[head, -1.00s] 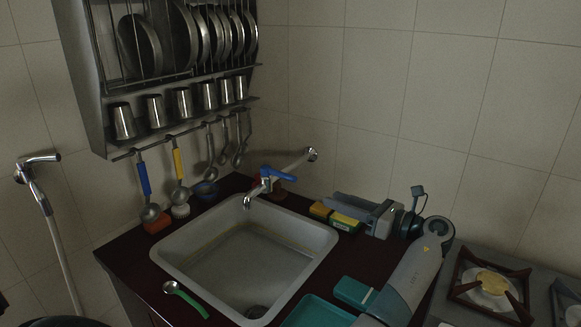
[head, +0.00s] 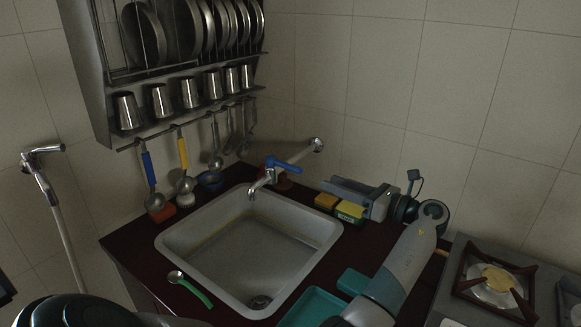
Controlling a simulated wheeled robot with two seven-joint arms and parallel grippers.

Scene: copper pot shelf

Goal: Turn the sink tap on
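The sink tap (head: 262,180) comes out of the tiled wall on a pale pipe, its spout over the sink's back edge. Its blue lever (head: 284,164) lies along the top. I see no water from the spout. The grey sink basin (head: 180,240) is empty, with a drain at the front. My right gripper is not in view.
A stove (head: 535,290) stands right. Ladles hang under the dish rack (head: 165,133).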

